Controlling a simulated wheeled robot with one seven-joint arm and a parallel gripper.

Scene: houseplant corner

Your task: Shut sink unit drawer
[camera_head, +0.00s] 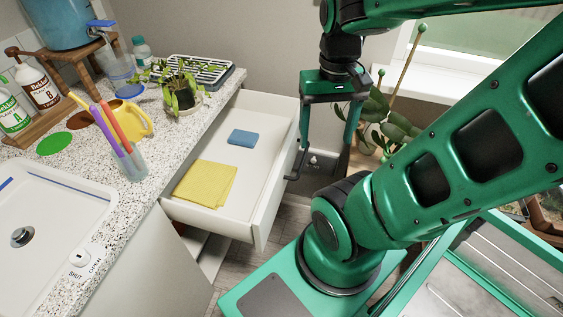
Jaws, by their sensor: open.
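The sink unit drawer (262,217) is white and stands pulled out from under the speckled counter. A folded yellow cloth (205,184) and a blue sponge-like block (243,138) lie inside it. A dark bar handle (297,162) shows on the drawer's front, to the right. My gripper (324,148) is open and empty, pointing down just right of the drawer front near the handle. One finger is close to the handle in the picture; I cannot tell whether they touch.
The counter (150,180) holds a sink (45,225), a yellow watering can (133,118), a cup of coloured sticks (132,165), a potted plant (182,95) and bottles. A leafy plant (385,125) stands behind my gripper. Some floor shows below the drawer.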

